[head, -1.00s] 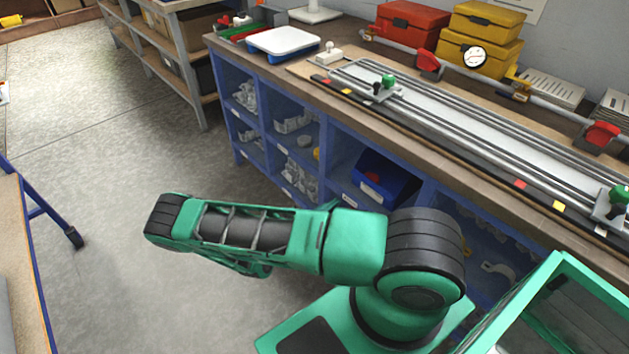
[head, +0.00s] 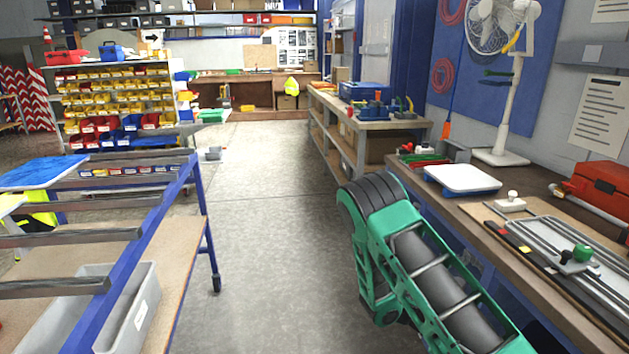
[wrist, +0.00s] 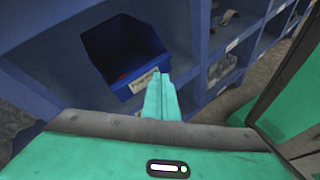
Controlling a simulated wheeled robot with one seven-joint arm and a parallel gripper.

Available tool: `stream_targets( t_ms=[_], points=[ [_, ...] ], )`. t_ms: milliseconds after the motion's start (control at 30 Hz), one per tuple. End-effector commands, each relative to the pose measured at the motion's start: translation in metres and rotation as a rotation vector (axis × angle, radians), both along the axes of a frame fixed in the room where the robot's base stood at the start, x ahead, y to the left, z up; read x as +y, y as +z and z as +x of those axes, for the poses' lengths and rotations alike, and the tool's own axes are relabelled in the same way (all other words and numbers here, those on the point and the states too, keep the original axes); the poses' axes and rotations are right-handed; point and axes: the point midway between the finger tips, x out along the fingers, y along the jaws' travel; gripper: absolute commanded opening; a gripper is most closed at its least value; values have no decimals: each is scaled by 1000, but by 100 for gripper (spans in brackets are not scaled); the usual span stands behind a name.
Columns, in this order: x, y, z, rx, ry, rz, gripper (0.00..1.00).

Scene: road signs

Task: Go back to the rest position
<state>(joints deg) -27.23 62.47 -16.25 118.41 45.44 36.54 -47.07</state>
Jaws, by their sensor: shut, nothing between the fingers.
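My gripper (wrist: 160,97) shows in the wrist view as green fingers closed together with nothing between them. It points toward a blue shelf unit, with a dark blue bin (wrist: 125,55) just beyond and left of the fingertips. In the head view my green and black arm stands at the lower right, beside the workbench (head: 440,195). The gripper itself is out of the head view.
A grey floor aisle (head: 265,220) runs clear ahead. A blue-framed rack (head: 140,235) with a grey bin (head: 140,320) stands at left. The bench at right holds a white and blue scale (head: 462,179), a fan (head: 500,80) and a red case (head: 600,190).

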Motion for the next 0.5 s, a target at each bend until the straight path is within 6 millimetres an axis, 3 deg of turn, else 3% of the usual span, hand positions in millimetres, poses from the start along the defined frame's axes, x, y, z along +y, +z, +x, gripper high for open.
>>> stream_targets(
  t_ms=[500],
  points=[
    [-3, 103, -39, -341, -406, 223, 0]
  ],
)
